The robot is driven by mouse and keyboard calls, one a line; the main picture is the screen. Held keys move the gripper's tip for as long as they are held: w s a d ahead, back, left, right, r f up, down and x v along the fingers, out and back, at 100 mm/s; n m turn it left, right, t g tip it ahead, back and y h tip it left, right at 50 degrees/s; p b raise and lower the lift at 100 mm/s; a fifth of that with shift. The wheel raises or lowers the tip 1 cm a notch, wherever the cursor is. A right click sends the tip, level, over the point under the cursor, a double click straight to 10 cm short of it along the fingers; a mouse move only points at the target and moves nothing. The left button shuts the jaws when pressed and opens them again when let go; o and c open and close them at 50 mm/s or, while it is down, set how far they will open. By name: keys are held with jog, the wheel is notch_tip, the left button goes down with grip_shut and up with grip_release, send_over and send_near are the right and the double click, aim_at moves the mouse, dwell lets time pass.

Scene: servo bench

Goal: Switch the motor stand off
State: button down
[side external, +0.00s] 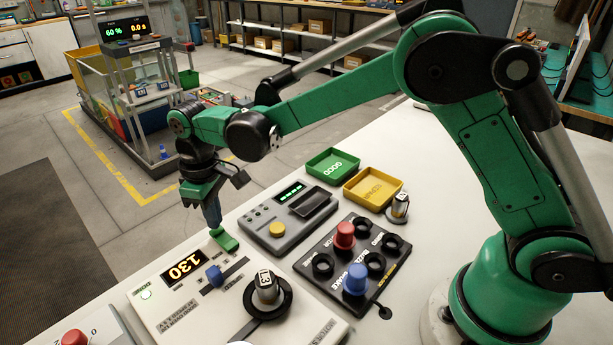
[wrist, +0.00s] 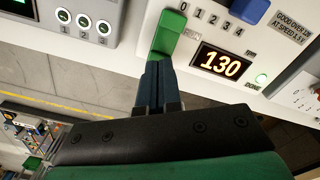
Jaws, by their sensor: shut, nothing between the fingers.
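The motor stand (side external: 190,318) is a pale box at the front of the bench. Its display (side external: 183,267) is lit and reads 130, with "rpm" beside it in the wrist view (wrist: 222,64). A green lamp (wrist: 262,79) marked DONE is lit. A green switch (side external: 226,241) sits at the stand's far edge; it also shows in the wrist view (wrist: 168,36). My gripper (side external: 214,224) is shut and empty, its fingertips (wrist: 157,68) right at the near end of the green switch. I cannot tell if they touch. A blue slider knob (side external: 214,276) stands by a 0–4 scale.
A metal cylinder (side external: 265,286) sits on the stand's black disc. A grey tester (side external: 285,238) with a yellow button lies beyond. A black holder (side external: 372,285) carries red and blue cylinders. Green (side external: 315,171) and yellow (side external: 350,198) trays stand farther back.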

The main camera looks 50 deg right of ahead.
aim_at(220, 230)
jog(key=shift+f, duration=0.85)
dwell(0.3)
jog(key=shift+r, duration=3.55)
jog(key=shift+s+d+r, duration=0.1)
jog(key=shift+d+r, duration=0.05)
jog(key=shift+d, duration=0.05)
jog(key=s+d+r+m+t, duration=0.3)
jog(key=s+d+m+t, duration=0.3)
jog(key=s+d, duration=0.6)
jog(key=shift+s+d+t, duration=0.15)
jog(key=shift+s+t, duration=0.35)
jog(key=shift+t, duration=0.1)
